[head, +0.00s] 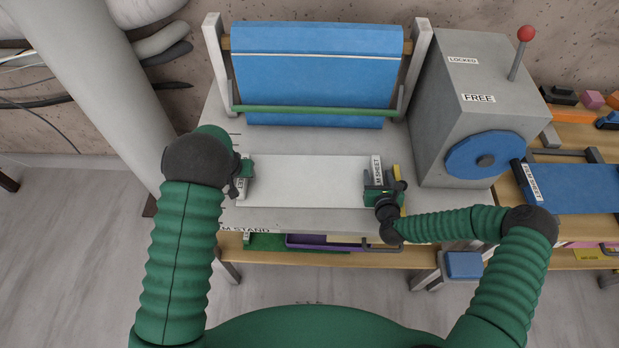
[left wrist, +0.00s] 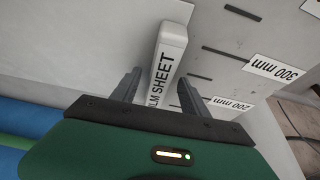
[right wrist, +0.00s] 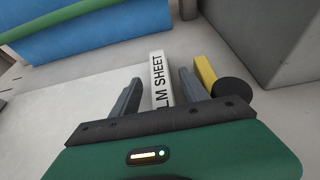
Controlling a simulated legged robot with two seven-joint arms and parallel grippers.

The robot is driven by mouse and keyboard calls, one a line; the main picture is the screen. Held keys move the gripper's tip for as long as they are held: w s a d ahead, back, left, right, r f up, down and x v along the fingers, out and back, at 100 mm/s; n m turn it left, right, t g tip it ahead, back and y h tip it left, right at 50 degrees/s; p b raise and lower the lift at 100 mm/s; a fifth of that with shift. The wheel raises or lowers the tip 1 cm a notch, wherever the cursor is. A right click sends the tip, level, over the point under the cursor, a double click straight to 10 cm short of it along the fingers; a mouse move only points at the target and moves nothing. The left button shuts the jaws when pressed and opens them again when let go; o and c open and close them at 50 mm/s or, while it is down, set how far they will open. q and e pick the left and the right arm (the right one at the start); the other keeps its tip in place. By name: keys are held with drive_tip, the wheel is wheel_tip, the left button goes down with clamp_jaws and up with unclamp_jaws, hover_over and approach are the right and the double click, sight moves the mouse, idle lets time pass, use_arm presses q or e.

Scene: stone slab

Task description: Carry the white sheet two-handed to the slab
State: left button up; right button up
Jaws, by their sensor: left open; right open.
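The white sheet (head: 310,182) lies flat on the grey slab (head: 300,140), with a labelled bar along its left and right ends. My left gripper (head: 243,178) is at the left end bar, partly hidden by my own arm. In the left wrist view its open fingers (left wrist: 160,90) stand on either side of the bar marked "LM SHEET" (left wrist: 167,65). My right gripper (head: 381,180) is at the right end bar. In the right wrist view its open fingers (right wrist: 155,88) straddle the other labelled bar (right wrist: 158,75). I cannot tell whether any finger touches a bar.
A blue roll on a frame (head: 315,75) stands behind the sheet. A grey box with a blue wheel (head: 487,155) and a red-knobbed lever (head: 526,34) stands to the right. A yellow piece (right wrist: 205,75) is beside my right gripper. A shelf with trays (head: 330,243) lies below the slab's front edge.

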use_arm(q)
drive_tip(key=shift+w+d+f, duration=0.15)
drive_tip(key=shift+f, duration=0.2)
use_arm(e)
drive_tip(key=shift+w+d+f, duration=0.1)
drive_tip(key=shift+w+f, duration=0.05)
drive_tip(key=shift+w, duration=0.2)
use_arm(q)
drive_tip(key=shift+r, duration=0.1)
clamp_jaws()
use_arm(e)
clamp_jaws()
